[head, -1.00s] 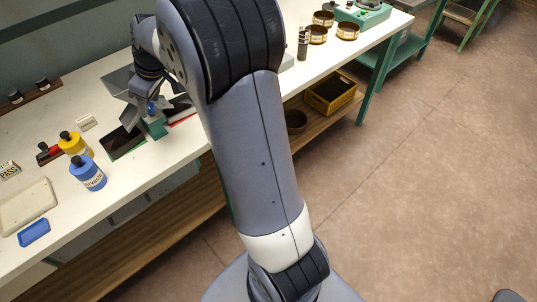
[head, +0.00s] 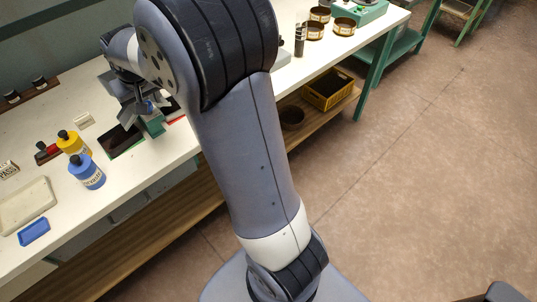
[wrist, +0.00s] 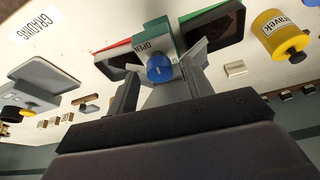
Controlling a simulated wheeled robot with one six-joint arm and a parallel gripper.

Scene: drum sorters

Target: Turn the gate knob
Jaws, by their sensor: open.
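The blue gate knob (wrist: 159,67) sits on a green housing (wrist: 160,38) marked OPEN, with dark bins to both sides. In the head view, a small part of the knob (head: 150,107) shows beside my gripper (head: 138,113). In the wrist view, my gripper (wrist: 168,62) is open, with one finger left and the other right of the knob. The knob lies between the fingertips; whether they touch it I cannot tell. A light line on the knob's face runs roughly across the picture.
A blue bottle (head: 87,172) and a yellow bottle (head: 73,144) stand on the white bench, left of the sorter. A blue dish (head: 34,231) and a pale tray (head: 25,205) lie nearer the front. A GRADING label (wrist: 36,28) is on the bench.

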